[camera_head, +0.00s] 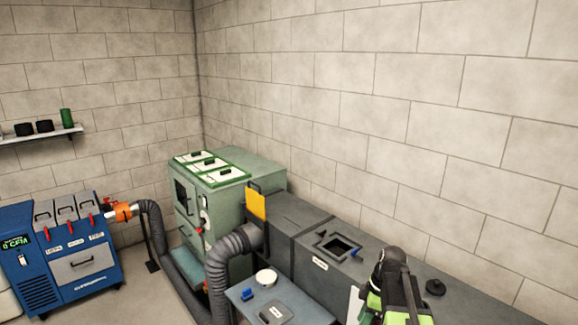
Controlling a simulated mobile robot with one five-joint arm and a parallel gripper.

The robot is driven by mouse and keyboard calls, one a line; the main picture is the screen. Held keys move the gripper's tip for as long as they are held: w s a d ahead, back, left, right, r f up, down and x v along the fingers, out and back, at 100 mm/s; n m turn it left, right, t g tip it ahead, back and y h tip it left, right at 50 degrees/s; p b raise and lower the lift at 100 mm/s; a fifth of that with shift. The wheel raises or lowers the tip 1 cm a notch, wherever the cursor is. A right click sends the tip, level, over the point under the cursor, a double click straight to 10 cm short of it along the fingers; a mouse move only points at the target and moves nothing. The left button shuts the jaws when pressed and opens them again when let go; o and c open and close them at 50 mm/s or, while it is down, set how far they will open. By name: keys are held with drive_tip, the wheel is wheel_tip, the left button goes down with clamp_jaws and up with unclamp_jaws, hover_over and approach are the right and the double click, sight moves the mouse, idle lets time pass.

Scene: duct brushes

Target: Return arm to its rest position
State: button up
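My arm, black with bright green parts, shows at the lower right, in front of the grey duct (312,232). Its dark upper end stands close to the duct's top in the picture; I cannot tell whether it touches. No gripper fingertips can be made out, so whether the gripper is open or holds anything is not visible.
The duct's top has a square opening (340,245); a round black knob (435,287) lies right of my arm. A small table (300,302) holds a white bowl (266,278) and a blue item (247,294). A green cabinet (235,185), hose (228,257) and blue machine (70,255) stand left.

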drive_tip(key=s+a+f+m+h+b, duration=0.1)
drive_tip(key=s+a+f+m, duration=0.1)
drive_tip(key=a+m, duration=0.4)
drive_tip(key=s+a+f+m+h+b, duration=0.1)
drive_tip(key=s+a+f+m+b, duration=0.1)
drive_tip(key=a+m, duration=0.4)
drive_tip(key=shift+s+f+m+h, duration=0.4)
drive_tip(key=shift+s+f+m, duration=0.1)
drive_tip(key=shift+s+m, duration=0.4)
drive_tip(key=shift+s, duration=0.1)
